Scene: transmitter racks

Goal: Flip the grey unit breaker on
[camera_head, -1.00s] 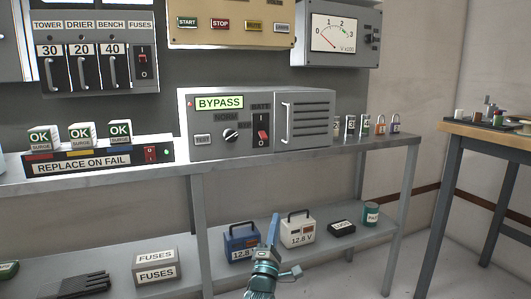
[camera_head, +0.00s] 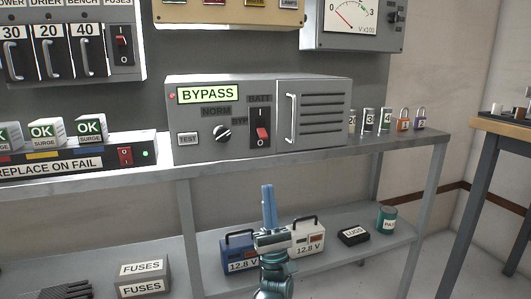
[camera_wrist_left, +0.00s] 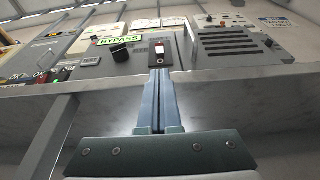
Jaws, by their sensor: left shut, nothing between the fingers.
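The grey unit (camera_head: 225,110) stands on the bench top, with a lit BYPASS display, a TEST button and a black knob. Its breaker (camera_head: 261,129) is a red rocker in a black plate, right of the knob. In the left wrist view the breaker (camera_wrist_left: 159,50) shows just beyond my fingertips. My left gripper (camera_head: 268,190) is shut and empty, its blue fingers pointing up in front of the lower shelf, below the bench edge and apart from the unit. In the left wrist view the left gripper (camera_wrist_left: 160,75) partly covers the bench edge. My right gripper is not in view.
The grey bench's front edge (camera_head: 330,153) lies between my left gripper and the unit. The unit's handle (camera_head: 291,118) is beside the breaker. Two battery boxes (camera_head: 305,238) stand on the lower shelf behind my arm.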

